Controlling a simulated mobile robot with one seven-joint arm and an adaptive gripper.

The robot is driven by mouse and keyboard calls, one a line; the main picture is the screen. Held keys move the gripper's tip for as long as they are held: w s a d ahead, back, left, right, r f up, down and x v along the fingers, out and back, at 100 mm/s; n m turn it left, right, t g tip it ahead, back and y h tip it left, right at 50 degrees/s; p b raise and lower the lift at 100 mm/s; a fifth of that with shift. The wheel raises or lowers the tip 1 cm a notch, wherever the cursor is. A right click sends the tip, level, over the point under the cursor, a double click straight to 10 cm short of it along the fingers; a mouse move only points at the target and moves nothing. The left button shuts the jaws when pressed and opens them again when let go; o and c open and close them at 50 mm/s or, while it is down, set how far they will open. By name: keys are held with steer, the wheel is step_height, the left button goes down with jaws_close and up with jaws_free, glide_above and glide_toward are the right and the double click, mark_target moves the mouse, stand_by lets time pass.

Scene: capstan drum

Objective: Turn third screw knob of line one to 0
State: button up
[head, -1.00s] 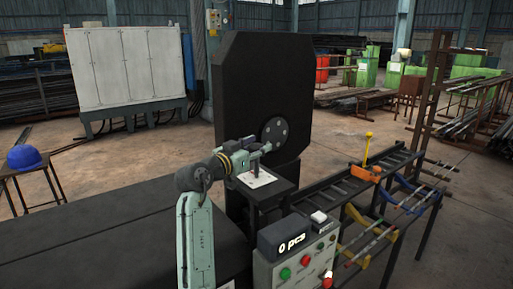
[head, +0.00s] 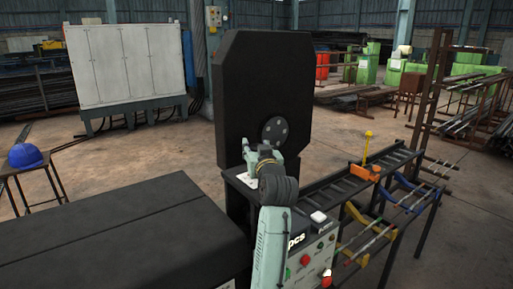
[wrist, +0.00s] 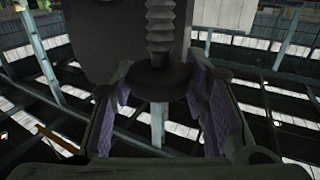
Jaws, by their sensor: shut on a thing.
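My gripper (wrist: 158,88) shows in the wrist view with a purple-padded finger on each side of a dark round knob (wrist: 155,82). It is shut on this knob. A ribbed, screw-like shaft (wrist: 160,28) rises from the knob. No number or scale is readable on the knob, and I cannot tell its place in the line. In the head view my gripper (head: 247,150) is small, in front of the big black machine plate (head: 245,90) and left of its grey disc (head: 275,131). My arm hides the knob there.
The control panel (head: 311,256) with buttons is right of my arm, its display partly hidden. A roller rack (head: 335,190) with orange and yellow parts extends right. A black flat top (head: 120,225) lies left. A blue helmet (head: 25,156) sits on a stool.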

steer(key=n+g+y+b, duration=0.1)
steer(key=n+y, duration=0.1)
steer(key=y, duration=0.1)
steer(key=n+g+y+b, duration=0.1)
steer(key=n+y, duration=0.1)
steer(key=y, duration=0.1)
steer(key=shift+d+f+n+g+y, duration=0.15)
steer(key=shift+d+n+g+y, duration=0.05)
steer(key=shift+n+g+y, duration=0.1)
steer(key=n+g+y+b, duration=0.1)
steer(key=n+g+y, duration=0.2)
steer(key=g+y, duration=0.1)
steer(key=shift+w+a+n+b, duration=0.1)
steer(key=shift+n+b, duration=0.2)
steer(key=n+g+y+p, duration=0.1)
steer(key=g, duration=0.1)
steer(key=n+g+y, duration=0.1)
steer(key=n+g, duration=0.1)
steer(key=shift+r+y+p, duration=0.3)
steer(key=shift+r+p, duration=0.05)
steer(key=shift+n+g+y+p, duration=0.4)
steer(key=shift+n+g+p, duration=0.5)
steer(key=shift+g, duration=0.4)
steer(key=shift+a+g, duration=0.1)
steer(key=shift+g, duration=0.2)
steer(key=shift+f+n+g+p, duration=0.3)
steer(key=shift+n+g+p, duration=0.3)
steer(key=o, duration=1.1)
steer(key=shift+o, duration=0.2)
